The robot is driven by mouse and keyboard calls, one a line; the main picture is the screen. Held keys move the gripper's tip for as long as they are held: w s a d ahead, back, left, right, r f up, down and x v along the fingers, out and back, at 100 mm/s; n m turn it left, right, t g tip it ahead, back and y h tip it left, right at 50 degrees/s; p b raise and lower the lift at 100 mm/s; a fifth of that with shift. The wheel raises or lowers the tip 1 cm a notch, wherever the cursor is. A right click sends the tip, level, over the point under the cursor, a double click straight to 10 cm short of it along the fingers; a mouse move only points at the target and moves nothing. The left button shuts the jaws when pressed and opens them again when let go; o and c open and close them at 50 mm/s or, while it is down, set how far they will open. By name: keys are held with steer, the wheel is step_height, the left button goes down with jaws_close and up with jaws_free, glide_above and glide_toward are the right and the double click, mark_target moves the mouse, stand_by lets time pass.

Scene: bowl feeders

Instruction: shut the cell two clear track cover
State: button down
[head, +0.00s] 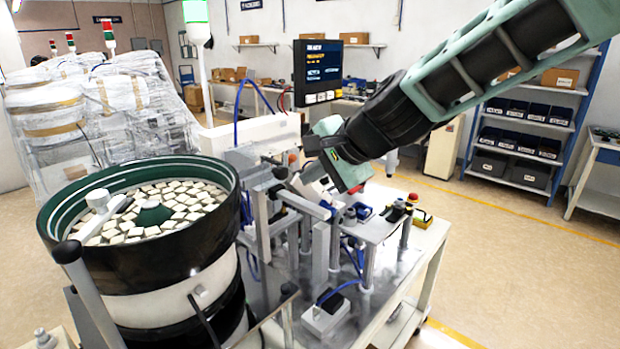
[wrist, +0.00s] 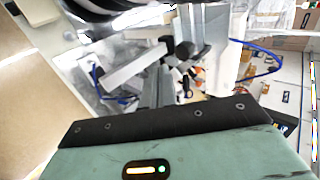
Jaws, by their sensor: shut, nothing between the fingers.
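My gripper (head: 338,168) reaches in from the upper right in the head view, low over the feeder's track assembly (head: 272,168). It is shut with nothing held; its fingertips are hard to pick out against the metalwork. In the wrist view the gripper's green and black housing fills the bottom, and grey track parts (wrist: 138,68) lie just beyond it. I cannot clearly make out the clear track cover or its angle; the arm and brackets crowd that spot. The bowl feeder (head: 150,262), with many pale square parts, stands left of the track.
A dark display (head: 318,66) stands behind the track. Posts, blue hoses and small fixtures crowd the station table (head: 402,262). Wrapped machines (head: 95,120) stand at the back left, a blue shelf rack (head: 530,125) at the right. Open floor (head: 530,270) lies to the right.

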steer(key=b+v, duration=0.2)
steer(key=v, duration=0.7)
steer(key=s+d+f+n+g+h+b, duration=0.2)
steer(key=s+d+f+n, duration=0.2)
steer(key=s+f, duration=0.4)
steer(key=s+d+f+n+g+h+b, duration=0.2)
steer(key=s+f+n, duration=0.4)
steer(key=s+f, duration=0.3)
steer(key=s+d+f+n+g+h+b, duration=0.1)
steer(key=s+d+f+n+b, duration=0.3)
steer(key=s+f, duration=0.4)
steer(key=shift+s+d+f+n+g+h, duration=0.45)
steer(key=shift+d+n+h, duration=0.25)
steer(key=shift+d+h, duration=0.35)
steer(key=shift+w, duration=0.1)
